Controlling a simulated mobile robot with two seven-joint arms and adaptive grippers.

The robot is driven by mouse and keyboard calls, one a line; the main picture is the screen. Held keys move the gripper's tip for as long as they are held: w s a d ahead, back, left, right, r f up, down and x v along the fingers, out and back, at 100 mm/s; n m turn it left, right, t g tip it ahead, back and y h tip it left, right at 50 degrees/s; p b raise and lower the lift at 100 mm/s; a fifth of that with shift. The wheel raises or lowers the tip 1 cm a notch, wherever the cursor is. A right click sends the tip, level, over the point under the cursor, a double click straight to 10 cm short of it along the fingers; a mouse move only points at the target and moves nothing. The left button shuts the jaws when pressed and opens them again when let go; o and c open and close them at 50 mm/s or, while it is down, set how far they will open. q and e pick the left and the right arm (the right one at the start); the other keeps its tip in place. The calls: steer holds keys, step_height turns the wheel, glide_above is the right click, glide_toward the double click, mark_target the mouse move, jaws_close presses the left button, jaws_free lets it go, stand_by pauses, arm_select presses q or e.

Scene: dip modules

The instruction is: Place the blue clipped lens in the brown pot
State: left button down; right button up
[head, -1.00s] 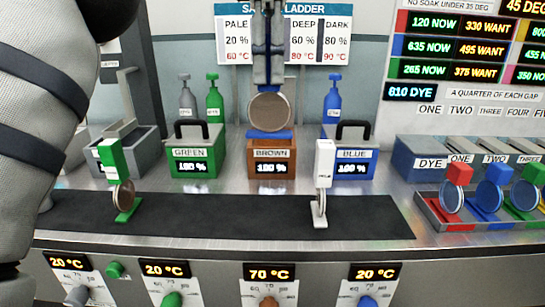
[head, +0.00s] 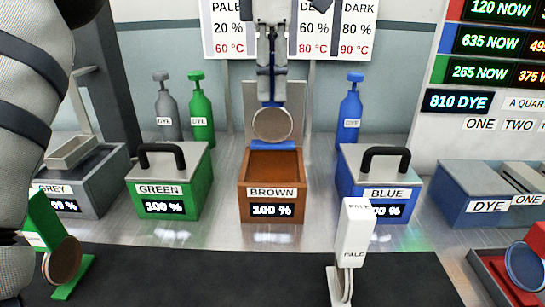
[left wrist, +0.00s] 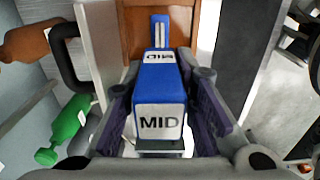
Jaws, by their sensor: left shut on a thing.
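My left gripper (head: 270,92) points down at the centre of the head view, shut on the blue clipped lens (head: 272,125). The round lens hangs upright, with blue at its top and foot. In the left wrist view, its blue clip (left wrist: 160,75), labelled MID, sits between the fingers of my left gripper (left wrist: 160,100). The brown pot (head: 272,212) is open and reads 100 %. The lens shows above the pot's back part; its height over the rim is hard to tell. My right gripper is not in view.
The green pot (head: 170,190) and blue pot (head: 380,180) flank the brown one, both lidded with black handles. A green clipped lens (head: 62,262) and a white PALE clip (head: 355,235) stand on the dark mat (head: 210,275). Bottles stand behind.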

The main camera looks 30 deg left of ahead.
mark_target(273, 142)
arm_select(q)
step_height(273, 142, down, 12)
steer(key=shift+f, duration=0.3)
steer(key=c, duration=1.5)
jaws_free()
steer(key=shift+w, duration=0.1)
steer(key=shift+c, duration=0.2)
steer(key=shift+o, duration=1)
step_height(273, 142, up, 12)
steer(key=shift+r, duration=0.15)
